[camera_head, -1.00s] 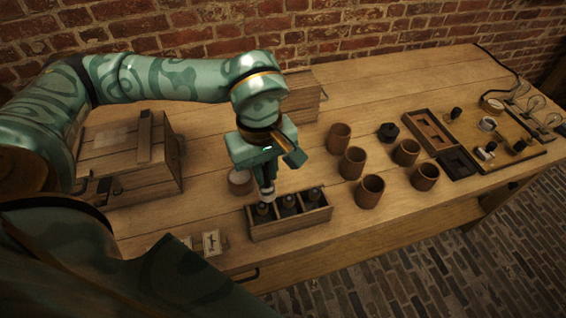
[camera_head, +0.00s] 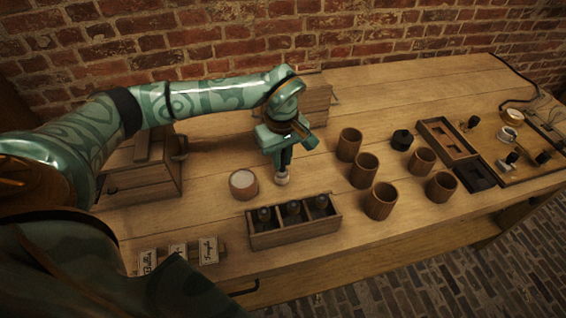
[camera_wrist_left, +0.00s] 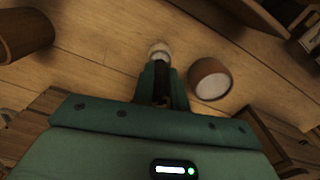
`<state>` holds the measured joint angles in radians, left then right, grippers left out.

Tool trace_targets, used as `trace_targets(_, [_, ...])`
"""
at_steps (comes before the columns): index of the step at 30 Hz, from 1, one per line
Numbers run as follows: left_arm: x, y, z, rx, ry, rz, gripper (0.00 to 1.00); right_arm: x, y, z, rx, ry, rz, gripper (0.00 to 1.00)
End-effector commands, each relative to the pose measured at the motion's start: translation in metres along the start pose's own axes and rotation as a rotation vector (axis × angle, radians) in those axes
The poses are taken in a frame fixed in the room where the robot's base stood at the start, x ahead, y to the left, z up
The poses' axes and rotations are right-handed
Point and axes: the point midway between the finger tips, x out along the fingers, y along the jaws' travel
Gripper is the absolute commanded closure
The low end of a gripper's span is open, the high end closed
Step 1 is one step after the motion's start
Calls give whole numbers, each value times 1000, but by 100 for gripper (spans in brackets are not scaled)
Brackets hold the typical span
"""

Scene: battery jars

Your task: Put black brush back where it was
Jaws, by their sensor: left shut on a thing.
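My left gripper (camera_head: 284,158) is shut on the black brush (camera_head: 282,179), which hangs down with its pale tip lowest. The brush also shows in the left wrist view (camera_wrist_left: 159,51), its dark handle between the fingers of the gripper (camera_wrist_left: 160,80). In the head view the tip is just right of a small wooden jar (camera_head: 244,190) with a pale top, and behind a three-compartment wooden box (camera_head: 292,235). Dark-topped items stand in the box. Whether the tip touches the table is unclear. My right gripper is not in view.
Several brown cups (camera_head: 380,203) and a black knobbed piece (camera_head: 402,140) stand to the right. A wooden tray (camera_head: 425,124) and a board with instruments (camera_head: 545,158) lie further right. A wooden chest (camera_head: 143,183) is left. Label cards (camera_head: 208,251) stand at the front left.

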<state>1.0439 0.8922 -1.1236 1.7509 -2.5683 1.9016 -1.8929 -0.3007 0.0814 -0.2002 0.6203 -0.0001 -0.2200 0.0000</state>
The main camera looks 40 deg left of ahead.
Motion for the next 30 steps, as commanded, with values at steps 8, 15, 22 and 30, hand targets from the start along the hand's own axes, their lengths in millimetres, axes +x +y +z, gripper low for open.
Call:
trace_targets(8, [16,0,0,-1,1,0,100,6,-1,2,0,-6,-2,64])
trace_targets(15, [18,0,0,-1,1,0,66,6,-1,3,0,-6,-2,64])
trace_targets(22, [18,0,0,-1,1,0,64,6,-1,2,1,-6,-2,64])
trace_targets(30, [-12,0,-1,0,5,5,64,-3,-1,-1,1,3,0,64])
